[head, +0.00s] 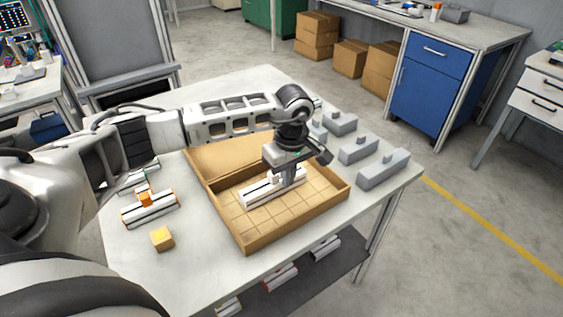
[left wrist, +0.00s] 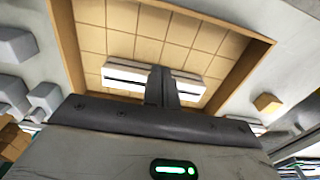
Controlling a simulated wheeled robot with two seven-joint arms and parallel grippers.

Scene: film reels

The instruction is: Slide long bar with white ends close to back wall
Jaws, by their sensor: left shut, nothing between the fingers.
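A long bar with white ends and a dark stripe along it (head: 258,193) lies on the gridded floor of a shallow wooden box (head: 300,226). My left gripper (head: 291,183) points down inside the box, at the right part of the bar, with its fingers shut and nothing held. In the left wrist view the shut fingers (left wrist: 161,86) stand in front of the bar (left wrist: 125,74) and hide part of its middle. I cannot tell whether they touch it. My right gripper is not in view.
An orange and white bar (head: 150,209) and a small tan block (head: 162,239) sit on the table left of the box. Several grey blocks (head: 358,150) stand to the right. The box walls surround the bar; much of the gridded floor is clear.

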